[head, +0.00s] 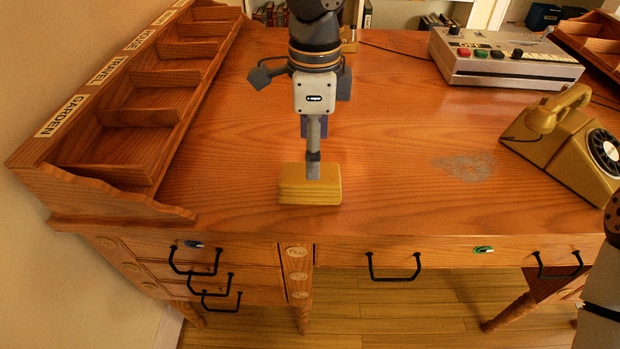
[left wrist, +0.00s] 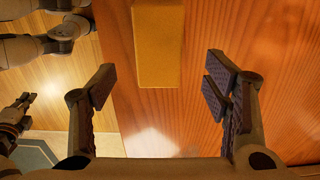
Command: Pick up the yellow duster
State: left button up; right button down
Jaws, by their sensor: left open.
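The yellow duster (head: 296,190) is a block lying on the wooden desk near its front edge. In the left wrist view the duster (left wrist: 158,45) shows at the top centre, its near end between the lines of my fingers. My left gripper (head: 314,168) points down at the duster, and a finger covers part of it in the head view. In the left wrist view this gripper (left wrist: 160,88) is open and empty, a finger on each side with gaps to the duster. What looks like my right gripper (left wrist: 22,106) shows small at the left edge; its opening is unclear.
A labelled wooden sorter (head: 120,150) lines the desk's left side. A yellow telephone (head: 565,145) stands at the right, and a grey machine with coloured buttons (head: 505,58) behind it. Black drawer handles (head: 395,278) project from the front. The desk right of the duster (head: 400,180) is clear.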

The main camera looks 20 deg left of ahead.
pick_arm(q)
jog(key=f, duration=0.6)
jog(key=shift+s+a+f, duration=0.1)
jog(key=shift+a, duration=0.15)
jog(key=c, duration=1.3)
